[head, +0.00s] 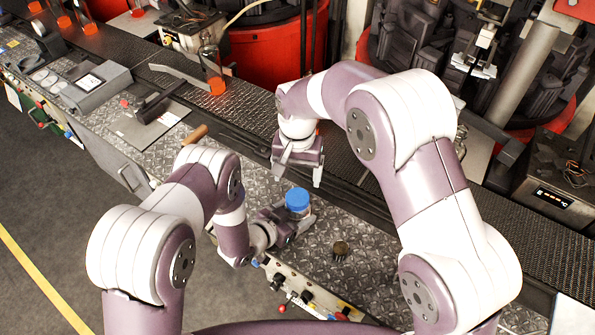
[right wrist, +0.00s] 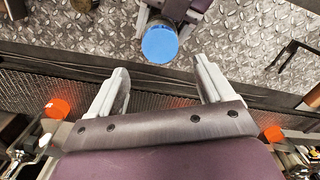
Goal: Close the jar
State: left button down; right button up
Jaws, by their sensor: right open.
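The jar (head: 297,211) is a small clear vessel standing upright with a round blue lid (head: 298,197) on its top; how tightly the lid sits cannot be told. In the right wrist view the blue lid (right wrist: 160,44) is seen from above, just beyond my fingertips. My left gripper (head: 291,222) has its fingers on both sides of the jar and is shut on it, low over the bench. My right gripper (head: 298,172) is open and empty, pointing down, behind and above the lid. Its two fingers (right wrist: 162,78) are spread wide, apart from the lid.
The patterned metal bench (head: 375,262) carries a small dark round piece (head: 340,249) right of the jar. A wooden-handled tool (head: 196,134) lies to the left. A grey box device (head: 96,86) and orange-based containers (head: 217,86) stand farther left. Red machines line the back.

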aim_at(297, 197)
jog(key=shift+f, duration=4)
jog(key=shift+c, duration=0.3)
jog(key=c, duration=1)
jog(key=shift+c, duration=0.2)
jog(key=o, duration=1.3)
jog(key=shift+c, duration=0.2)
